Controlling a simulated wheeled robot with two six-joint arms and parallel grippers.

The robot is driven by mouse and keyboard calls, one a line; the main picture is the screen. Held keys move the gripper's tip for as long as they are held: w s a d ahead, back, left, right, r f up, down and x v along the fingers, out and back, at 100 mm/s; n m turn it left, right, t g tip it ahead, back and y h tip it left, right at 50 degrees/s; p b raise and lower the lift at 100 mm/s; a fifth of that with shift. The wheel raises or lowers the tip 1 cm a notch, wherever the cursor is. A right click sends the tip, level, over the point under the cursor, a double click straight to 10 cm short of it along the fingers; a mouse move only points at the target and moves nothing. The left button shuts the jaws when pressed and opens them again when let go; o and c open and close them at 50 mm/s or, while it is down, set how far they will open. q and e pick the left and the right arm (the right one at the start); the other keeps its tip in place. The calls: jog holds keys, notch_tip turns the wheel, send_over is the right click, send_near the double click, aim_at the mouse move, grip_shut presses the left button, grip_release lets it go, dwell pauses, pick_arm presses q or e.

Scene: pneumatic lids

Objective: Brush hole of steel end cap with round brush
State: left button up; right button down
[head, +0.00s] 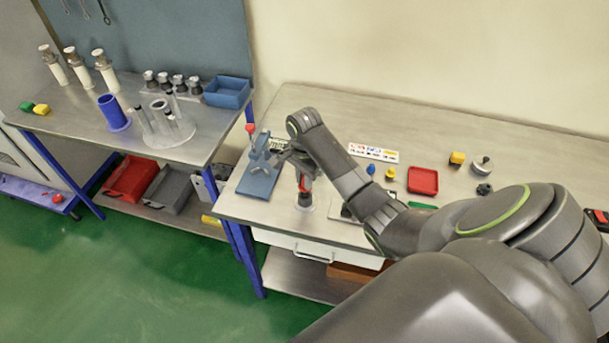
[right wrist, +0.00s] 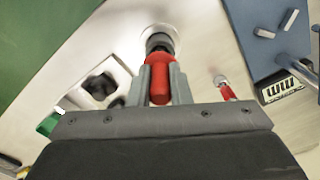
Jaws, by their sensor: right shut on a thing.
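My right gripper (head: 300,168) is shut on a red-handled tool (right wrist: 159,84), which looks like the round brush. The red handle sits between the two fingers, and its dark lower part (head: 305,199) points down at a pale round base near the bench's front edge. Whether the tool's end touches that base or stands in it is hard to tell. A grey metal round piece with a knob (head: 482,165), possibly the steel end cap, sits at the right of the bench, apart from the gripper. The cap's hole cannot be made out. My left gripper is not in view.
A blue-based press (head: 259,180) stands just left of the gripper. A red tray (head: 422,181), small yellow and blue parts and a white label strip (head: 373,152) lie to the right. The left bench holds cylinders and a blue bin (head: 228,92). My right arm hides some of the bench.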

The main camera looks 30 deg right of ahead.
jog(key=shift+r, duration=3.45)
